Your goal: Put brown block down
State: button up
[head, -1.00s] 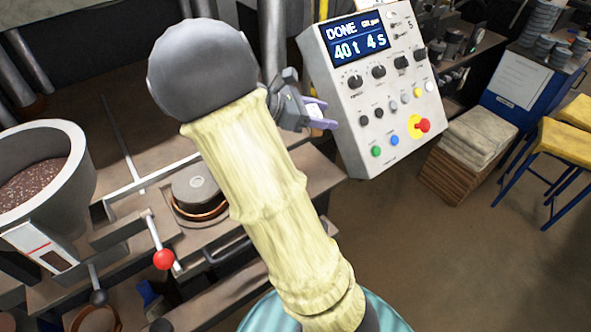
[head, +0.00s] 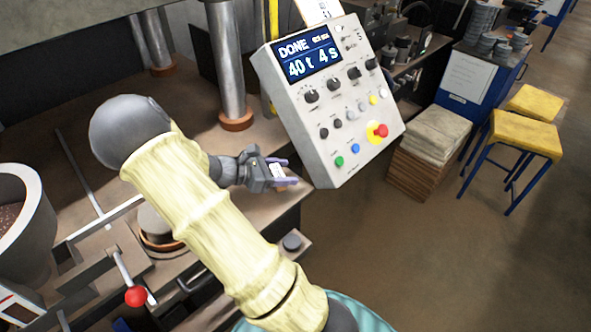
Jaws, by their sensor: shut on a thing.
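My gripper (head: 284,171) is at the middle of the view, above the right end of the brown press bench (head: 245,141), left of and below the control panel. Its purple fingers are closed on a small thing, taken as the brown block.
The control panel (head: 330,100) reads DONE, 40 t, 4 s. A steel column (head: 226,70) stands behind. A grey pot (head: 38,225) and red-knobbed lever (head: 136,295) are at left. Stacked sheets (head: 430,145) and yellow stools (head: 525,135) stand right, with open floor before them.

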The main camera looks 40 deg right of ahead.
aim_at(308, 170)
jog(key=shift+s, duration=0.15)
jog(key=d+p, duration=0.1)
jog(key=d, duration=0.1)
jog(key=s+d, duration=0.1)
jog(key=d, duration=0.1)
jog(key=shift+s+r+p, duration=0.15)
jog(key=shift+p, duration=0.2)
jog(key=shift+f, duration=0.5)
jog(key=shift+w+a+f, duration=0.2)
jog(key=shift+f, duration=0.05)
jog(key=o, duration=1)
jog(key=b+v, duration=0.2)
jog(key=v, duration=1)
